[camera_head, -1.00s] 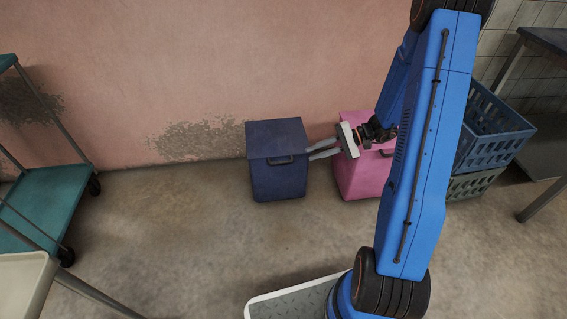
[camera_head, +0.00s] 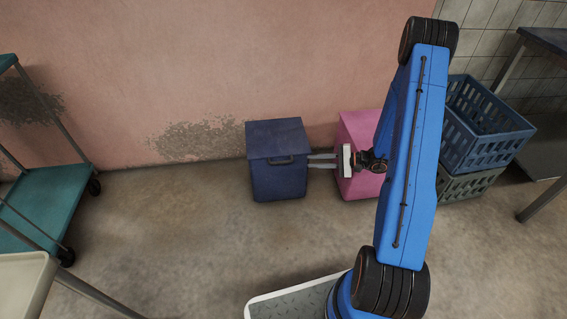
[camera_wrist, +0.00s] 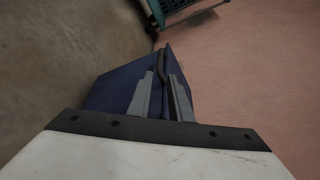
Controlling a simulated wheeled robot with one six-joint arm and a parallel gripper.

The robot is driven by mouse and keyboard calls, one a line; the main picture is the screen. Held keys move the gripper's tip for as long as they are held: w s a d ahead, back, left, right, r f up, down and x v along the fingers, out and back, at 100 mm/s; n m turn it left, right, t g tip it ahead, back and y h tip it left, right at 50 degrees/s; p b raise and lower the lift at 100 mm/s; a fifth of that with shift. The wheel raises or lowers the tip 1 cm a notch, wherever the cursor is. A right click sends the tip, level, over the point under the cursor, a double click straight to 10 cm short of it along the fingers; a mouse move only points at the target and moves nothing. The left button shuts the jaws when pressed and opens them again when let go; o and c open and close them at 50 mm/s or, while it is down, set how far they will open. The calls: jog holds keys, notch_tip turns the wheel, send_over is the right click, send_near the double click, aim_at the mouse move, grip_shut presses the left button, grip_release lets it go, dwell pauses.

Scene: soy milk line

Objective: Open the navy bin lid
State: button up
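The navy bin (camera_head: 278,183) stands on the floor against the pink wall, and its lid (camera_head: 275,136) is down. A dark handle (camera_head: 282,161) is on the lid's front edge. My gripper (camera_head: 310,161) is at the bin's right side, level with the handle, fingers pointing left. In the wrist view the two grey fingers (camera_wrist: 159,88) are apart with nothing held between them. The navy bin (camera_wrist: 108,92) lies beyond them there, and the handle (camera_wrist: 162,66) shows ahead, in line with the gap. I cannot tell whether the fingertips touch the bin.
A pink bin (camera_head: 358,125) stands right of the navy bin, partly behind my gripper. Stacked crates (camera_head: 488,125) stand further right, near a dark table (camera_head: 548,40). A teal cart (camera_head: 45,205) is at the left. The floor before the navy bin is clear.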

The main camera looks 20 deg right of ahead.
aim_at(287, 162)
jog(key=x, duration=1.3)
jog(key=shift+w+a, duration=0.1)
jog(key=shift+a, duration=0.25)
grip_shut()
